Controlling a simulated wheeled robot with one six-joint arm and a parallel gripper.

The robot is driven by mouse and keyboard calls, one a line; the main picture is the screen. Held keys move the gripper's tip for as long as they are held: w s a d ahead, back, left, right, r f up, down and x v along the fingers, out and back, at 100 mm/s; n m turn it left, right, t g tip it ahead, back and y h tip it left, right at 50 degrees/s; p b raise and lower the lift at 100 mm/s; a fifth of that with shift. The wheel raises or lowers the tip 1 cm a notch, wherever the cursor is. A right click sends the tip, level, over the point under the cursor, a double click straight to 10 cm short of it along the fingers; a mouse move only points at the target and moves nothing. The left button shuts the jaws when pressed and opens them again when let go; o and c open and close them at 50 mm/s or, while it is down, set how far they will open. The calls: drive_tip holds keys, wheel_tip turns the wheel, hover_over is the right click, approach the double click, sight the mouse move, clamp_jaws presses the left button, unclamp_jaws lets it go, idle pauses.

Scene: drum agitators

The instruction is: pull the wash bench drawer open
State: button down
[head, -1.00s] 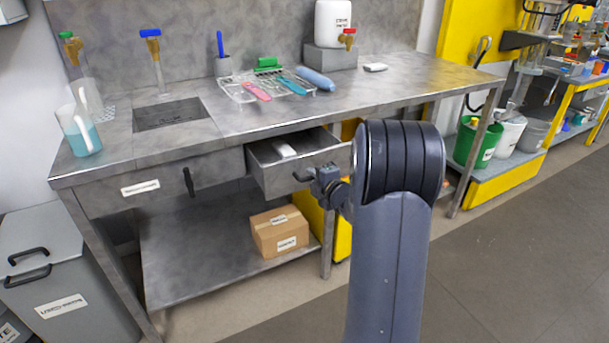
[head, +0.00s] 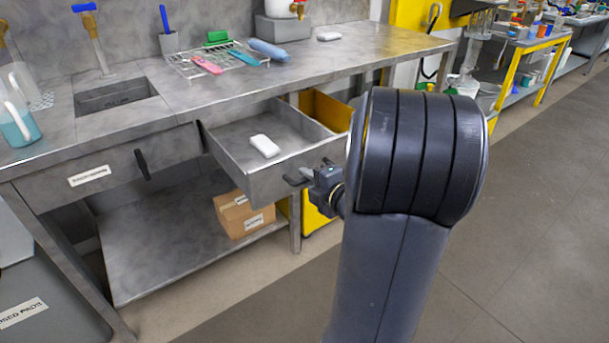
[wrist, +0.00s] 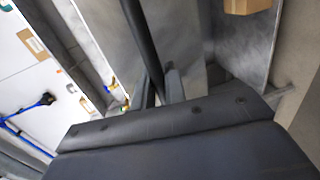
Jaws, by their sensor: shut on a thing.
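The wash bench drawer (head: 262,183) is a grey metal box that stands well out from under the bench top, so its inside shows. A white bar-shaped object (head: 265,145) lies in it. My gripper (head: 308,178) is at the drawer's front, shut on its dark handle (head: 292,181). In the wrist view the dark handle bar (wrist: 141,40) runs down between my two fingers (wrist: 161,92), against the grey drawer front (wrist: 182,45). My arm hides part of the area right of the drawer.
A second drawer (head: 115,170) with a dark handle is closed at the left. A cardboard box (head: 240,213) sits on the lower shelf (head: 165,260). A wire rack (head: 215,62) with brushes stands on the bench top (head: 330,58). The floor (head: 265,300) in front is clear.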

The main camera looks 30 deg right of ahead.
drive_tip(key=c, duration=1.5)
unclamp_jaws()
drive_tip(key=shift+c, duration=0.2)
drive_tip(key=p+v, duration=0.1)
drive_tip(key=v, duration=0.9)
drive_tip(key=shift+s+p, duration=0.4)
drive_tip(key=shift+b+x, duration=0.85)
drive_tip(key=shift+x, duration=4.7)
drive_tip(key=shift+s+r, duration=0.1)
drive_tip(key=shift+r, duration=0.05)
